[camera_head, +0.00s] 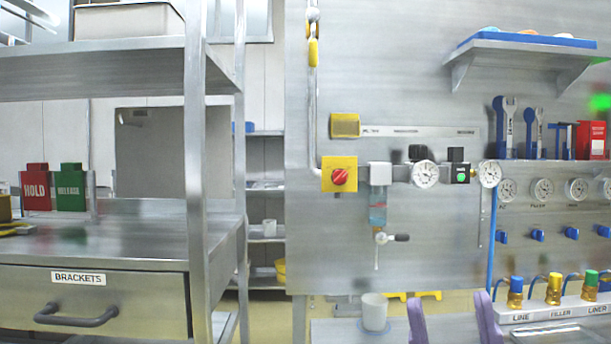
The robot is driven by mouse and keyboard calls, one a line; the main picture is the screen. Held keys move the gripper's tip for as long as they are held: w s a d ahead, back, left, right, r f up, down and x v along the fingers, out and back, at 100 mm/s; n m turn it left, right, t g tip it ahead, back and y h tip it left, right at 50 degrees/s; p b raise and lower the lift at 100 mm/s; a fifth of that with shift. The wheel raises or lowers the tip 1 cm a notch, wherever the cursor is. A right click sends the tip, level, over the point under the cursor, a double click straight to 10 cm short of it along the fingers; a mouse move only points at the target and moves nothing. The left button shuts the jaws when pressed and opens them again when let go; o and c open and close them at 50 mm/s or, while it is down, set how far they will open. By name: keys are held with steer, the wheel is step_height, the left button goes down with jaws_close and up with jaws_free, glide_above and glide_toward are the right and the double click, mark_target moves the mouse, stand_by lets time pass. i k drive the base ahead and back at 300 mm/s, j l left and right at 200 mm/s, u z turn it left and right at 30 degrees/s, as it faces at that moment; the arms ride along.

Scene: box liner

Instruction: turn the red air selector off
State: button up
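The red air selector (340,177) is a round red knob on a square yellow plate (328,162). It sits on the steel panel, at the foot of a vertical pipe and left of the air unit. The knob's exact setting is too small to read. My gripper (452,311) shows as two purple fingers at the bottom edge, right of centre. The fingers stand well apart with nothing visible between them. They appear below and to the right of the selector in the picture, not touching it.
Right of the selector are a filter bowl (378,208), a small valve lever (400,238) and gauges (425,174). A white cup (374,312) stands below. A steel rack (196,150) with a drawer (95,300) fills the left. The panel around the selector is mostly clear.

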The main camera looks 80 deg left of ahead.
mark_target(339, 177)
steer(key=u, duration=2.1)
